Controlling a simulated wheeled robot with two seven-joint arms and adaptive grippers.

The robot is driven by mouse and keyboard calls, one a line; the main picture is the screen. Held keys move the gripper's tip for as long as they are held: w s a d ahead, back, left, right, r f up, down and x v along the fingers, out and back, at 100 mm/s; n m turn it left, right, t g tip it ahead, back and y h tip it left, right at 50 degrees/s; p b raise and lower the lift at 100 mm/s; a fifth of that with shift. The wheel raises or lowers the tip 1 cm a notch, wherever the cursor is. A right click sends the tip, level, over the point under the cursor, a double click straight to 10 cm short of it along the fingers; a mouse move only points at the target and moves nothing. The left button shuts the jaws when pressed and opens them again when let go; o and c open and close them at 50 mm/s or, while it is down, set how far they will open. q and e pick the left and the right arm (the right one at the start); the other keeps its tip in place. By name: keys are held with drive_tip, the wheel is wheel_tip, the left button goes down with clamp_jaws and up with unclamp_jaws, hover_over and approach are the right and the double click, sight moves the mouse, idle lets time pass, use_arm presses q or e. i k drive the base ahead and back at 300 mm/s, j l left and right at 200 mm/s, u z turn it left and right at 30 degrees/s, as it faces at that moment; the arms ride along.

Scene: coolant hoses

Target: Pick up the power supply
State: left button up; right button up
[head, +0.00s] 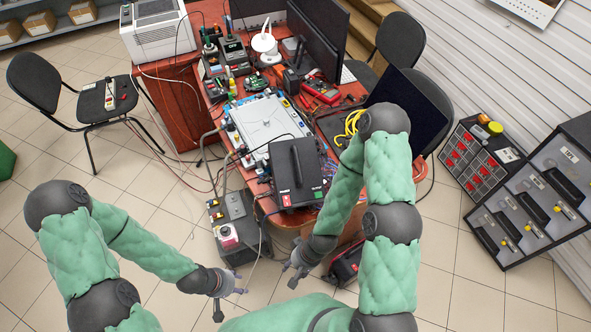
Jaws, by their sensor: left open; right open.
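A black box with a top handle (297,165) and a red-marked front sits at the near end of the red-brown table; it looks like the power supply, but I cannot read its label. My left gripper (231,300) is open and empty, low over the floor at the lower middle, well apart from the box. My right gripper (289,276) is open and empty, below and nearer than the box, also apart from it.
A grey unit (238,222) with a red-and-white part stands left of the box. A white panel (262,120) lies behind it. Monitors (322,40), a laptop (408,100), yellow cable (354,122) and tools crowd the red-brown table (180,100). Chairs (95,102) stand around.

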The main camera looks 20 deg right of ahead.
sight(296, 176)
drive_tip(key=i+j+z, duration=0.15)
drive_tip(key=j, duration=0.2)
drive_tip(key=i+j+z, duration=0.2)
drive_tip(key=j, duration=0.2)
drive_tip(key=i+j+z, duration=0.15)
drive_tip(key=j, duration=0.25)
